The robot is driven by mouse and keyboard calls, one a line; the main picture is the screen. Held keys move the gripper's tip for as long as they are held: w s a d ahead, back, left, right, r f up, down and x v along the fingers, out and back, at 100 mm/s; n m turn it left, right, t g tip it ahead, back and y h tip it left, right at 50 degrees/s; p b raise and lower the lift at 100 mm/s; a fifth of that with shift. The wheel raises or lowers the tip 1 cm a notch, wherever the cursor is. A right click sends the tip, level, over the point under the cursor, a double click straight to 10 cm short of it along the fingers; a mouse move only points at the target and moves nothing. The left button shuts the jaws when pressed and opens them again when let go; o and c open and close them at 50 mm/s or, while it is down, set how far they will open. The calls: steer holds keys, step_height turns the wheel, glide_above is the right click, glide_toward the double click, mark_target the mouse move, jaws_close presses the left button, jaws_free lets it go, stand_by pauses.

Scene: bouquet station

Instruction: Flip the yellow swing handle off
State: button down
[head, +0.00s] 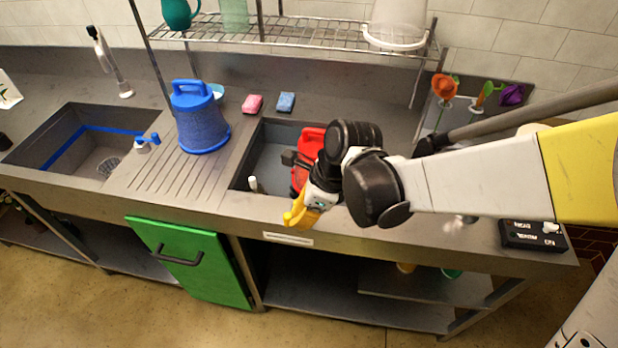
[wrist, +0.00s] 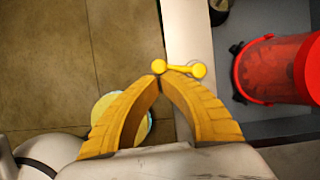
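The yellow swing handle (wrist: 181,69) shows in the wrist view as a short bar with a round knob at each end. It lies roughly crosswise over the pale front edge of the counter. My gripper (wrist: 158,82) has yellow curved fingers whose tips meet, with nothing seen between them. The tips are just below the handle's left knob in the picture; I cannot tell whether they touch it. In the head view my gripper (head: 297,218) hangs at the counter's front edge by the right sink, and I cannot make out the handle there.
A red container (wrist: 272,70) stands in the right sink (head: 270,160), partly behind my arm in the head view. A blue can (head: 201,125) stands on the drainboard to the left. A green door (head: 190,262) is below. A wire shelf (head: 290,32) spans the back.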

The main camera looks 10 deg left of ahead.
steer(key=shift+s+a+m+t, duration=0.1)
steer(key=shift+a+m+t, duration=0.65)
steer(key=shift+m, duration=0.85)
steer(key=shift+a, duration=0.55)
steer(key=shift+w+a+r+g, duration=0.1)
steer(key=shift+w+a+g, duration=0.05)
steer(key=shift+w+a, duration=0.55)
steer(key=shift+w+a+g, duration=0.1)
steer(key=shift+w+a, duration=0.4)
steer(key=shift+a, duration=0.8)
steer(key=shift+w+d, duration=0.1)
steer(key=shift+d, duration=0.1)
steer(key=shift+d, duration=0.15)
